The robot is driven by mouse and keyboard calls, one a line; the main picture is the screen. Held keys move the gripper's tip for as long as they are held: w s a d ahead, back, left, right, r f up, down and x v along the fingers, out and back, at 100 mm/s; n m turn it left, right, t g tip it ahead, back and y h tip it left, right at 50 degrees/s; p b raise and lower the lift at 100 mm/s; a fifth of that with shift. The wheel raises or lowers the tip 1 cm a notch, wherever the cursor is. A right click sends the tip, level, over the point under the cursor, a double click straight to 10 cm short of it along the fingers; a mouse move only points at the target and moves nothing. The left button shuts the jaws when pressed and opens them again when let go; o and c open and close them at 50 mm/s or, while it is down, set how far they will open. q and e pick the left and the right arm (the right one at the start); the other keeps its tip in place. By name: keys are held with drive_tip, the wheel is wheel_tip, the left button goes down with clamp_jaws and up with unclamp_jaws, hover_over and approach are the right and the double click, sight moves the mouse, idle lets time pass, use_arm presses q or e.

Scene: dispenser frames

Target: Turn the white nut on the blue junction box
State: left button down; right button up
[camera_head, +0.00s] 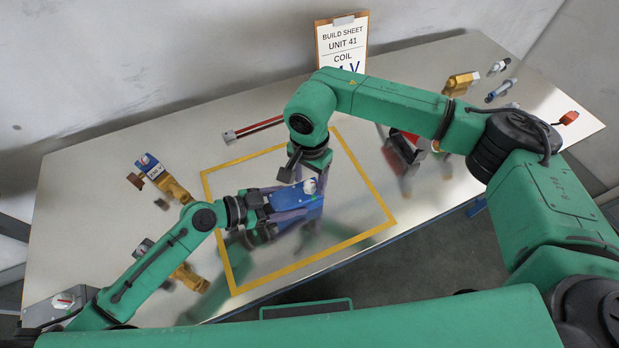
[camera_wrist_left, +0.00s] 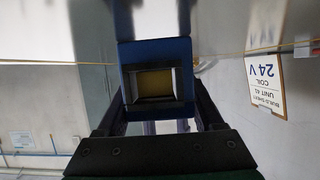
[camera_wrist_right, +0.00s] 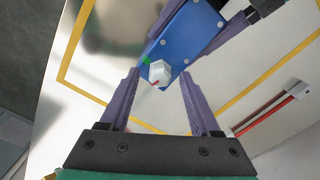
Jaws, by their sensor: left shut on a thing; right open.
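The blue junction box (camera_head: 293,201) is held above the table inside the yellow outline. My left gripper (camera_head: 268,205) is shut on it from the left; the left wrist view shows the blue box (camera_wrist_left: 130,85) between its fingers. The white nut (camera_wrist_right: 158,71) sits on the box face, with a red mark on it and a green mark on the box beside it. It also shows in the head view (camera_head: 310,186). My right gripper (camera_wrist_right: 159,80) is open, with its fingertips to either side of the nut in the right wrist view; I cannot tell whether they touch it.
A build sheet (camera_head: 342,46) stands at the back edge. A red-and-black bar (camera_head: 252,129) lies behind the yellow outline (camera_head: 213,222). Brass valves stand at left (camera_head: 172,186) and back right (camera_head: 459,83). A grey box (camera_head: 62,302) with a red-marked knob is at the near left.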

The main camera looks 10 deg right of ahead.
clamp_jaws()
drive_tip(key=shift+m, duration=0.3)
drive_tip(key=m, duration=0.3)
drive_tip(key=shift+m, duration=0.3)
drive_tip(key=m, duration=0.3)
drive_tip(key=shift+m, duration=0.3)
drive_tip(key=m, duration=0.3)
drive_tip(key=shift+m, duration=2.2)
